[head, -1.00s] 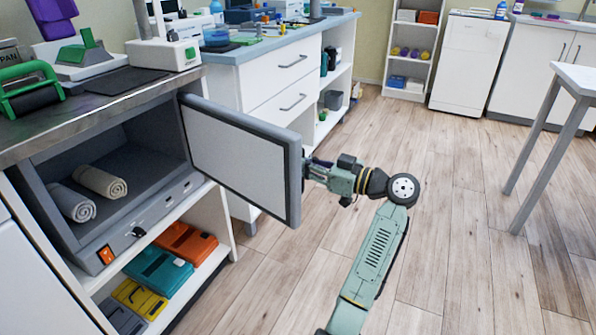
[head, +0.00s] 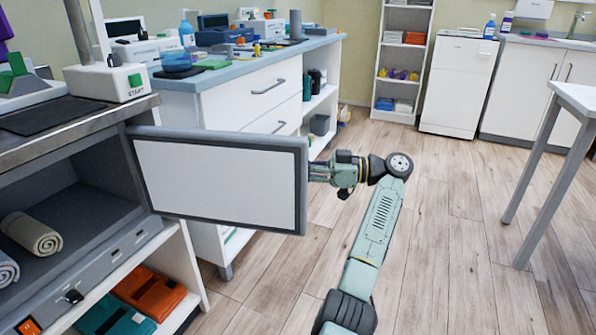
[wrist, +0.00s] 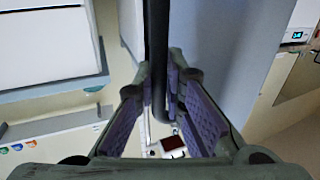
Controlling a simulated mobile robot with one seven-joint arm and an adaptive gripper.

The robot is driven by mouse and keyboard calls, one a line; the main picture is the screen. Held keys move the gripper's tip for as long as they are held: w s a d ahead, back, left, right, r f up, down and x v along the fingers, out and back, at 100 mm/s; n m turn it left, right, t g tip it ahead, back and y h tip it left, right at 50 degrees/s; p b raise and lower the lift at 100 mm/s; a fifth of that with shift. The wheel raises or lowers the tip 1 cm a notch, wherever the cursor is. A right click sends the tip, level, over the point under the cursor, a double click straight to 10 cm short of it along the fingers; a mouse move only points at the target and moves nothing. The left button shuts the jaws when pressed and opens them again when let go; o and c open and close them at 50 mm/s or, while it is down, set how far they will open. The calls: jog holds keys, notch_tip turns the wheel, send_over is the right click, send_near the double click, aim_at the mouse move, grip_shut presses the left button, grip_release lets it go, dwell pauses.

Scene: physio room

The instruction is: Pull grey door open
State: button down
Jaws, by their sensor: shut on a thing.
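The grey door (head: 222,180) of the warming cabinet stands wide open, hinged at its left edge, with its pale inner panel facing me in the head view. My gripper (head: 312,172) is at the door's free right edge, on its far side. In the wrist view my gripper (wrist: 160,115) is shut around a dark bar, the door's handle (wrist: 157,60), which runs between the two purple-padded fingers. The handle is hidden behind the door in the head view. The cabinet's inside (head: 70,210) is exposed, with rolled towels (head: 32,234) in it.
A white drawer unit (head: 245,105) with a cluttered blue top stands behind the door. Folded orange (head: 148,291) and teal (head: 113,318) items lie on the shelf below the cabinet. A white table (head: 577,98) stands at right. The wooden floor between is clear.

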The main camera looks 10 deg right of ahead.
jog(key=shift+w, duration=0.2)
jog(key=c, duration=1.9)
grip_release()
jog(key=v, duration=1.2)
